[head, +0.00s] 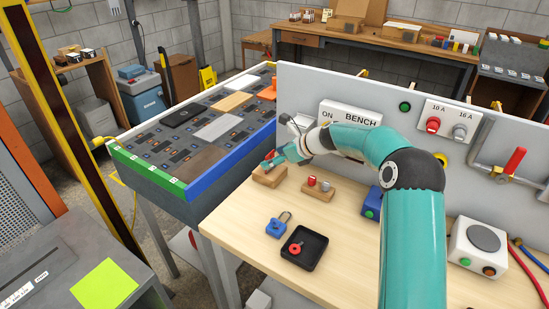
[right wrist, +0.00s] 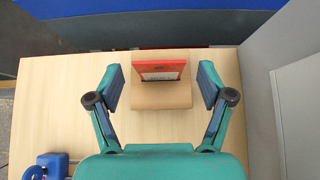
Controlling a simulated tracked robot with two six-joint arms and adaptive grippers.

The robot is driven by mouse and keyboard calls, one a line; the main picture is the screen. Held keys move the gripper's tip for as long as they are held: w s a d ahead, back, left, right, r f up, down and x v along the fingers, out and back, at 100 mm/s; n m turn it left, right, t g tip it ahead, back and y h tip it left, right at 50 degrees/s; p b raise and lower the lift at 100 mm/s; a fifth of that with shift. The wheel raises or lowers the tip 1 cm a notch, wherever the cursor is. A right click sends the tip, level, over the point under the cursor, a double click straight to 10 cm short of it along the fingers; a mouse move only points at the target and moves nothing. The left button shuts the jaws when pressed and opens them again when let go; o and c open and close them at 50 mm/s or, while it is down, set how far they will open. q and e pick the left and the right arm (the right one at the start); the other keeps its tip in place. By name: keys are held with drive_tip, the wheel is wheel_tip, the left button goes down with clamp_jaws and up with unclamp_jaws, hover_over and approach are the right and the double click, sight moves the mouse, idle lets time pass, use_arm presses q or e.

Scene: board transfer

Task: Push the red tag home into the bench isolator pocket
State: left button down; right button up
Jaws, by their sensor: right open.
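The red tag (right wrist: 160,66) stands in a slot of a small wooden block (right wrist: 162,97) on the bench, with a pale label on its face. In the head view the block (head: 268,177) is at the bench's left back, the tag mostly behind my gripper. My right gripper (right wrist: 161,82) is open, one finger on each side of the tag with gaps to both; in the head view it is at the block (head: 276,160). The bench isolator's white sign (head: 350,112) is on the grey panel, partly behind my right arm. I cannot make out its pocket. My left gripper is not in view.
A wooden holder with small cylinders (head: 318,188) stands right of the block. A blue padlock (head: 278,225) and a black tray (head: 304,247) with a red piece lie nearer. The upright grey panel (head: 300,85) bounds the bench behind. The front bench top is largely clear.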

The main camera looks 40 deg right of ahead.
drive_tip(key=v, duration=0.7)
drive_tip(key=shift+s, duration=0.15)
drive_tip(key=shift+d+r, duration=0.1)
